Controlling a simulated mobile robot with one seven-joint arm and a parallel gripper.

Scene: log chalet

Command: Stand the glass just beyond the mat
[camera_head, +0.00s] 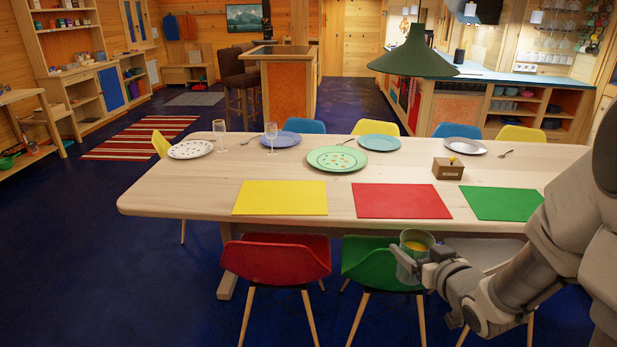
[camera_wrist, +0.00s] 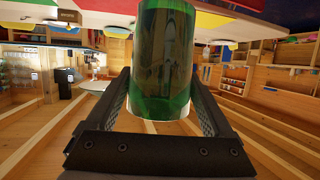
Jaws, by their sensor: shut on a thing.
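A clear, greenish glass (camera_head: 410,262) with something yellow in it is held upright in my gripper (camera_head: 424,270), in front of the table's near edge and over the green chair. In the wrist view the glass (camera_wrist: 165,55) fills the space between the two fingers of my gripper (camera_wrist: 165,100) and looks green. Three mats lie along the near side of the table: a yellow mat (camera_head: 281,198), a red mat (camera_head: 401,201) and a green mat (camera_head: 502,203). The glass is nearest the red mat, in front of it. The task does not tell which mat is meant.
Beyond the mats on the table (camera_head: 160,197) are a large green plate (camera_head: 337,159), a wooden box (camera_head: 448,169), other plates and two stemmed glasses (camera_head: 271,132). A lamp (camera_head: 414,52) hangs above the table. Red (camera_head: 275,258) and green (camera_head: 370,262) chairs stand at the near side.

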